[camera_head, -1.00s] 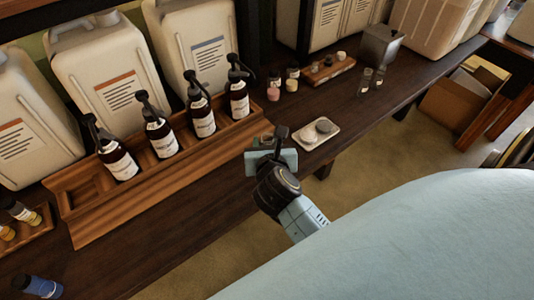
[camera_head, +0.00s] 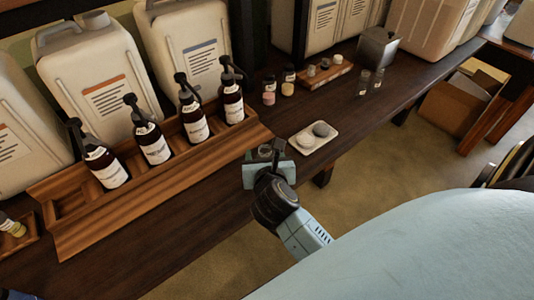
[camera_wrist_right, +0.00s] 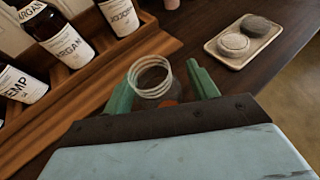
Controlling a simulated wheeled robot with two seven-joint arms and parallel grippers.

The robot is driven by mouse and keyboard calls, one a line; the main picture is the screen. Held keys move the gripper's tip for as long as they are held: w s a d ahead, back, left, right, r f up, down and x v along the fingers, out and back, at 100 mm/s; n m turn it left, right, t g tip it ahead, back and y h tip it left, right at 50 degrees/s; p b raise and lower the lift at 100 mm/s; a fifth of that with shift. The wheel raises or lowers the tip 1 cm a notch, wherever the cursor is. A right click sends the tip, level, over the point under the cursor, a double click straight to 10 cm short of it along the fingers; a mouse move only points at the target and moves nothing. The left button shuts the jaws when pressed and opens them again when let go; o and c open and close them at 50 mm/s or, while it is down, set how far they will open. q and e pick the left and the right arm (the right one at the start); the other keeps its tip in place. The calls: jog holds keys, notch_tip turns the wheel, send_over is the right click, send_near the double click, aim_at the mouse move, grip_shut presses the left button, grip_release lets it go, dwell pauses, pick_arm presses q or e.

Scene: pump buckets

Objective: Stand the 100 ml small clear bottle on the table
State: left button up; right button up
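A small clear bottle (camera_wrist_right: 151,80) with a ringed, open neck is between the green fingertips of my right gripper (camera_wrist_right: 162,82) in the right wrist view. In the head view the bottle (camera_head: 265,150) shows small at my right gripper (camera_head: 268,160), over the front part of the dark table (camera_head: 160,255). Whether its base touches the table cannot be told. Two other small clear bottles (camera_head: 370,82) stand farther back on the table.
A wooden rack (camera_head: 95,210) with several brown pump bottles (camera_head: 153,143) lies left of the gripper. A pale tray (camera_head: 315,137) with two round stones is close on the right. Small jars (camera_head: 269,98) stand behind. Bare table lies between rack and front edge.

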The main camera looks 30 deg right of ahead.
jog(key=shift+f, duration=0.35)
jog(key=shift+r, duration=0.2)
jog(key=p+v, duration=0.1)
jog(key=v, duration=1.1)
jog(key=shift+a+r+p, duration=0.15)
jog(key=shift+a+p, duration=0.15)
jog(key=shift+p, duration=0.05)
